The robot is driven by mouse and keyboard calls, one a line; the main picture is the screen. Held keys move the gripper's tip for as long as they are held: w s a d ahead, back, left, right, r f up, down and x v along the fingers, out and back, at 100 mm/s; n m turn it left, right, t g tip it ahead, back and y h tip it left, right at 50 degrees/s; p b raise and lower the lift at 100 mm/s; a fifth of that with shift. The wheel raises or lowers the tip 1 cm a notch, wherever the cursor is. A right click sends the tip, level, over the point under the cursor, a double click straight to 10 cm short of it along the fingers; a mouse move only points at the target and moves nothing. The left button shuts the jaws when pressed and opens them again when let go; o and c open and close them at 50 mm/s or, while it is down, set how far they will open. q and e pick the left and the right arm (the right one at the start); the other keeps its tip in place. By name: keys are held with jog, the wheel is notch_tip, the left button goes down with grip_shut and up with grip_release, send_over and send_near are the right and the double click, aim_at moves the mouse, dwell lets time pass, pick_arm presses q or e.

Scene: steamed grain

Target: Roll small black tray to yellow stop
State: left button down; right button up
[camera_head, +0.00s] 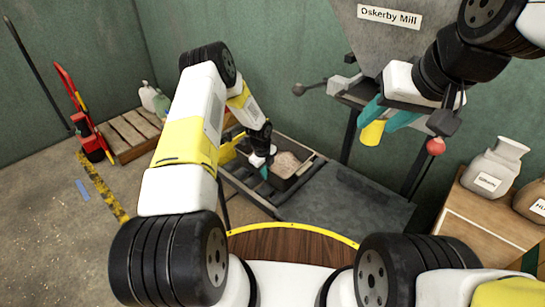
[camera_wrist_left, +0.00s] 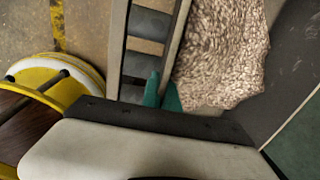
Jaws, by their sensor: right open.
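The small black tray (camera_head: 303,176), filled with pale grain (camera_head: 287,164), sits on a dark roller track (camera_head: 249,188) below the mill. In the left wrist view the tray's wall (camera_wrist_left: 181,45) and the grain (camera_wrist_left: 222,50) show close up. My left gripper (camera_head: 264,172) is at the tray's near-left wall. Its teal fingertips (camera_wrist_left: 162,92) lie close together on either side of that wall and appear shut on it. A yellow piece (camera_head: 228,153), likely the stop, is at the track's left side, partly hidden by my left arm. My right gripper (camera_head: 383,116) is open, raised before the mill.
Sacks (camera_head: 494,167) stand on a wooden cabinet (camera_head: 480,213) at right. A pallet (camera_head: 130,134) and red hand truck (camera_head: 88,128) are at left.

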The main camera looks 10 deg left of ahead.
pick_arm(q)
jog(key=shift+w+a, duration=0.6)
jog(key=shift+a, duration=0.25)
jog(key=shift+w+a, duration=0.55)
jog(key=shift+a, duration=0.3)
dwell(0.4)
jog(key=c, duration=1.6)
grip_release()
jog(key=shift+o, duration=0.2)
notch_tip(320, 180, up, 8)
jog(key=shift+s+a, duration=0.25)
jog(key=shift+s, duration=0.2)
jog(key=shift+f, duration=0.1)
